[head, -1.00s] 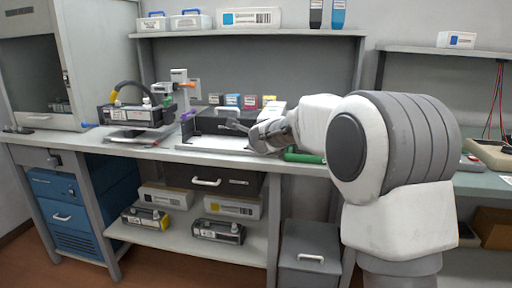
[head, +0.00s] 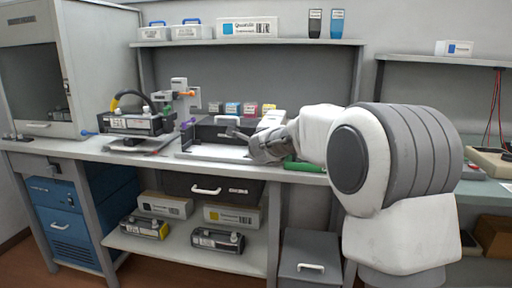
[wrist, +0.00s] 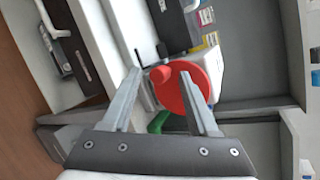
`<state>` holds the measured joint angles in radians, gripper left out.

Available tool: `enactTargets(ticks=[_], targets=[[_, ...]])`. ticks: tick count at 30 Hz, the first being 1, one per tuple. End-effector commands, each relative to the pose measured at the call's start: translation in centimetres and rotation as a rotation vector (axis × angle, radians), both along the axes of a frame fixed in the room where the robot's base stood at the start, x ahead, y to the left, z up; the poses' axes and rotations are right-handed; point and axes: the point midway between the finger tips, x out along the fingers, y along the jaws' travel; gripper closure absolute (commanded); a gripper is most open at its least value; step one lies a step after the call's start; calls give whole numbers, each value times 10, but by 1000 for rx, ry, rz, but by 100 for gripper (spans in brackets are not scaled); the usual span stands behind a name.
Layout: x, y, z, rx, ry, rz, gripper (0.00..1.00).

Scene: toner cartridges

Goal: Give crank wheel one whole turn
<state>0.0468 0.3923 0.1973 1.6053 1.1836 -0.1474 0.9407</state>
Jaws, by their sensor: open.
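The crank wheel (wrist: 190,97) is a red disc with a red knob (wrist: 160,75) near its rim. It is seen in the wrist view, at the end of a white and dark machine (wrist: 176,30). My gripper (wrist: 161,70) is open, and the knob shows between its two fingertips, with the right finger passing in front of the disc. Whether the fingers touch the knob I cannot tell. In the head view my gripper (head: 236,134) is at the right part of the dark machine (head: 208,131), and the wheel is hidden there.
A green part (head: 303,165) lies on the bench right of my gripper; it also shows in the wrist view (wrist: 158,122). Coloured boxes (head: 250,109) stand behind the machine. A toner cartridge (head: 131,123) sits on a stand at the left. Drawers and cartridges are below the bench.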

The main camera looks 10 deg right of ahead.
Motion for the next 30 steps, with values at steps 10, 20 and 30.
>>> enactTargets(ticks=[10,20,30], targets=[[-37,-1,16,-2,-3,-1,40],[-93,-2,39,-1,-2,0,40],[-145,-2,59,0,-2,1,40]])
